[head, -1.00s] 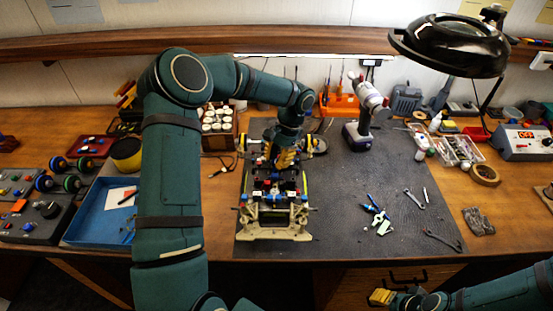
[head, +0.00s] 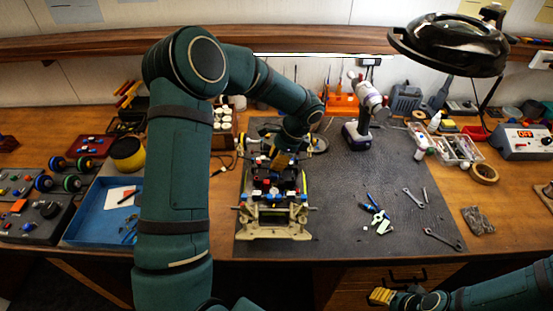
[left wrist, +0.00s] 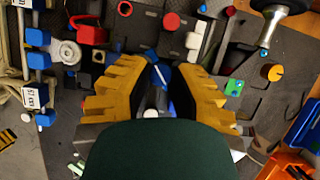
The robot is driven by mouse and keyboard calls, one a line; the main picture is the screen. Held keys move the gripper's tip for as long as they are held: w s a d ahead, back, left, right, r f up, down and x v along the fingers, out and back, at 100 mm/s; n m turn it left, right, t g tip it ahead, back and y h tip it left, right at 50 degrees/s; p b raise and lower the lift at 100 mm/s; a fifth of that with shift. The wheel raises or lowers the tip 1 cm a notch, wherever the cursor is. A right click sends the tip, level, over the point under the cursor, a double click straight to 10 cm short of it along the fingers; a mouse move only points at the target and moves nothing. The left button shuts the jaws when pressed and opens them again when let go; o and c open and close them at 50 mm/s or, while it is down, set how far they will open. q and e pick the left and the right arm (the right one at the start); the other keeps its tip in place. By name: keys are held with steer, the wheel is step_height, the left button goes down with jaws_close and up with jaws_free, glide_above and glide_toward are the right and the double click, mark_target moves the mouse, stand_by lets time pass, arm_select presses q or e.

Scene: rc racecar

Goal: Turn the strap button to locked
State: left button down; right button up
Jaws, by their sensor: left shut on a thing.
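The racecar chassis (head: 272,210) lies on the dark mat in the head view, its beige bumper end toward me. My left gripper (head: 283,160) reaches down over its far half. In the left wrist view, the yellow fingers (left wrist: 155,78) stand either side of a small dark and blue part (left wrist: 153,72) of the car, and are shut on it. Most of this part is hidden by the fingers and dark green palm. I cannot make out the strap button or its setting. My right gripper (head: 382,297) is low at the right, away from the car; its finger gap is unclear.
A blue tray (head: 98,222) lies left of the mat (head: 345,220). A purple-grey drill (head: 358,132) stands behind the car at right. A black lamp (head: 452,45) hangs at upper right.

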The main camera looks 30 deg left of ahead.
arm_select(q)
steer(key=shift+m, duration=0.3)
steer(key=c, duration=0.8)
jaws_free()
steer(key=shift+f, duration=0.1)
steer(key=shift+c, duration=0.2)
